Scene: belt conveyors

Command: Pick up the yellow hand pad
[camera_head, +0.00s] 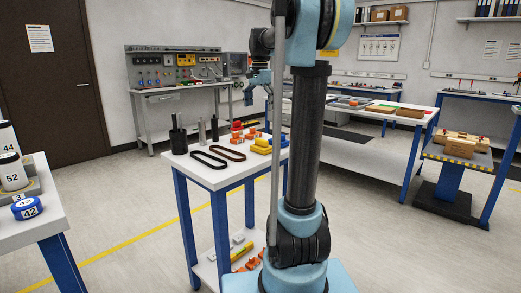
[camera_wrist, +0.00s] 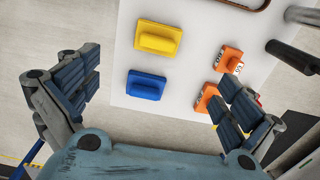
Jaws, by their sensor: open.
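The yellow hand pad (camera_wrist: 158,38), a flat block with a raised grip, lies on the white tabletop in the wrist view, upper middle. In the head view a yellow pad (camera_head: 262,146) shows near the right end of the table, beside my arm. A blue pad (camera_wrist: 146,85) of like shape lies just below the yellow one in the wrist view. My gripper (camera_wrist: 157,73) is open and empty, its fingers spread left and right in the lower part of the wrist view. The yellow pad is apart from the fingers, beyond their tips. In the head view my gripper (camera_head: 257,88) hangs above the table.
Two orange blocks (camera_wrist: 229,61) lie right of the pads, near the right finger. Dark cylindrical parts (camera_wrist: 292,57) stand farther right. Tabletop around the yellow pad is clear.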

